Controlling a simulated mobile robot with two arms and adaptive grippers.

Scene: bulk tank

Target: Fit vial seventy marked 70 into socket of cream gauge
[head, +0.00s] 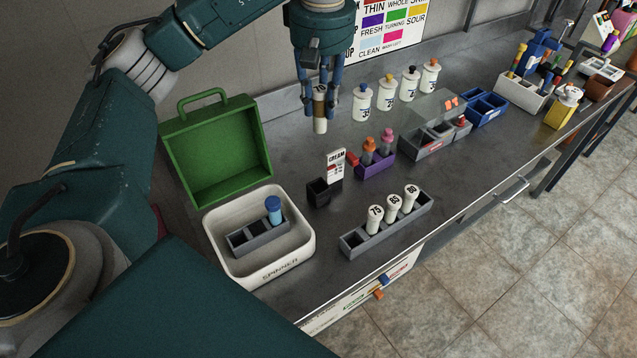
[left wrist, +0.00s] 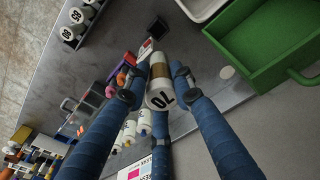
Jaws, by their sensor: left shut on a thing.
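My left gripper (head: 320,112) is shut on a white vial with a brown band (head: 320,118) and holds it upright above the counter. In the left wrist view the vial (left wrist: 158,85) lies between the fingers, with the number 70 on its cap. The cream gauge is a small black block (head: 318,193) with an upright white card reading CREAM (head: 336,166). It stands on the counter below the held vial, apart from it. The block also shows in the left wrist view (left wrist: 158,27). The inside of its socket is not clear. My right gripper is not in view.
A grey rack (head: 358,243) with three numbered vials stands in front right. A white SPINNER tub (head: 217,237) and an open green box (head: 183,165) are at left. A purple holder (head: 372,170) is right of the gauge. Several white jars (head: 386,94) line the back.

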